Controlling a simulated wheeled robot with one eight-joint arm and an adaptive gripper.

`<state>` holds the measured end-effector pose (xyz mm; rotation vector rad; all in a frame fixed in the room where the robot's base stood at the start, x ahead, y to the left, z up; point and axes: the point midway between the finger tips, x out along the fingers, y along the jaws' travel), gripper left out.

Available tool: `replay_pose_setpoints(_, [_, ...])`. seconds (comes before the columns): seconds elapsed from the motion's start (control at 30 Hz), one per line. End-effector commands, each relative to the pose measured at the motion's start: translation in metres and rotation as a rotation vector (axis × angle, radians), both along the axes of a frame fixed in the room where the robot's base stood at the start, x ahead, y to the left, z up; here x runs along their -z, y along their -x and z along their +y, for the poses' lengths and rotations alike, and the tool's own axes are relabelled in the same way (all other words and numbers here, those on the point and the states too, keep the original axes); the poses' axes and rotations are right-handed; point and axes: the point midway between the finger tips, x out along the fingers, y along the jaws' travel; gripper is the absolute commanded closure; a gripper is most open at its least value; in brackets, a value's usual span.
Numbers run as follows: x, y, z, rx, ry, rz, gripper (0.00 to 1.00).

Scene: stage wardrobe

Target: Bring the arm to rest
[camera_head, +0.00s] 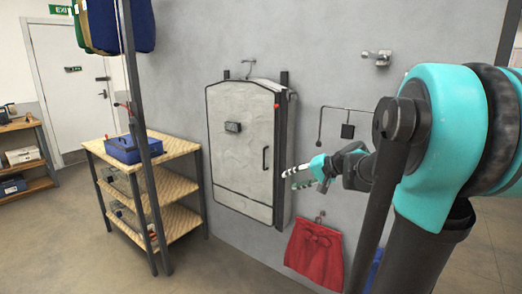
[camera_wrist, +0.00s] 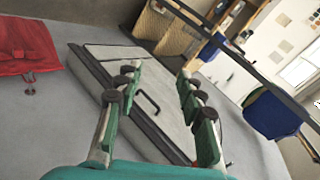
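My gripper (camera_head: 293,178) is held out in the air in front of the grey wall, just right of a closed grey cabinet. Its teal and pale fingers point left in the head view. In the wrist view my gripper (camera_wrist: 157,72) shows two fingers spread apart with nothing between them, so it is open and empty. The cabinet (camera_head: 238,160) has a dark edge and a handle on its right side. The cabinet also shows beyond the fingers in the wrist view (camera_wrist: 125,68). I cannot tell the exact gap between the fingers and the cabinet.
A red garment (camera_head: 314,252) hangs low on the wall below my gripper. A wooden shelf unit (camera_head: 178,152) with a blue box (camera_head: 133,149) stands left of the cabinet, by a dark post (camera_head: 139,130). Wall hooks (camera_head: 376,58) are above right. The floor in front is clear.

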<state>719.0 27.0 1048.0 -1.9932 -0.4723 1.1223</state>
Motion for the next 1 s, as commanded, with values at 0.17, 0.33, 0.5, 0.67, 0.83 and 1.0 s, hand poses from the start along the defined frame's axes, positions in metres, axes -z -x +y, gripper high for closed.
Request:
replay_pose_setpoints(0.17, [0.094,0.085,0.002,-0.066,0.296,0.083,0.61])
replay_pose_setpoints(0.33, [0.167,0.162,-0.023,-0.113,0.59,0.137,0.61])
replay_pose_setpoints(0.5, [0.207,0.212,-0.053,-0.135,0.801,0.158,0.61])
replay_pose_setpoints(0.67, [0.218,0.229,-0.066,-0.14,0.88,0.163,0.61])
replay_pose_setpoints(0.83, [0.218,0.23,-0.068,-0.139,0.887,0.164,0.61])
replay_pose_setpoints(1.0, [0.218,0.229,-0.067,-0.14,0.885,0.164,0.61])
